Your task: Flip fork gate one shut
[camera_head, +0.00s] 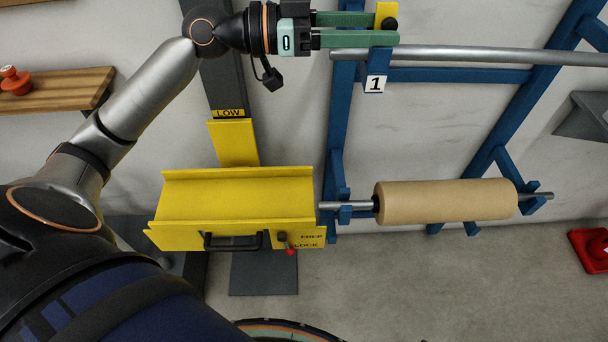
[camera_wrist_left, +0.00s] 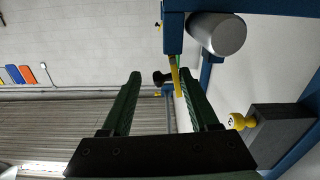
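Fork one is a blue bracket with a white "1" plate (camera_head: 376,84), holding the left end of a steel bar (camera_head: 470,55). Its gate, a yellow piece (camera_head: 384,9) with a black knob (camera_head: 390,24), shows at the top edge of the head view; its upper part is cut off. My left gripper (camera_head: 385,28) reaches in from the left with its green fingers apart, near the knob. In the left wrist view the yellow gate (camera_wrist_left: 175,72) is close to the right fingertip, and the dark knob (camera_wrist_left: 160,78) shows between the fingertips. I cannot tell whether they touch. My right gripper is out of view.
A yellow carriage (camera_head: 238,195) with a handle and red-tipped lever stands below my left arm. A brown roll (camera_head: 445,202) on a rod sits low on the blue rack (camera_head: 340,120). A wooden shelf (camera_head: 65,90) is at left.

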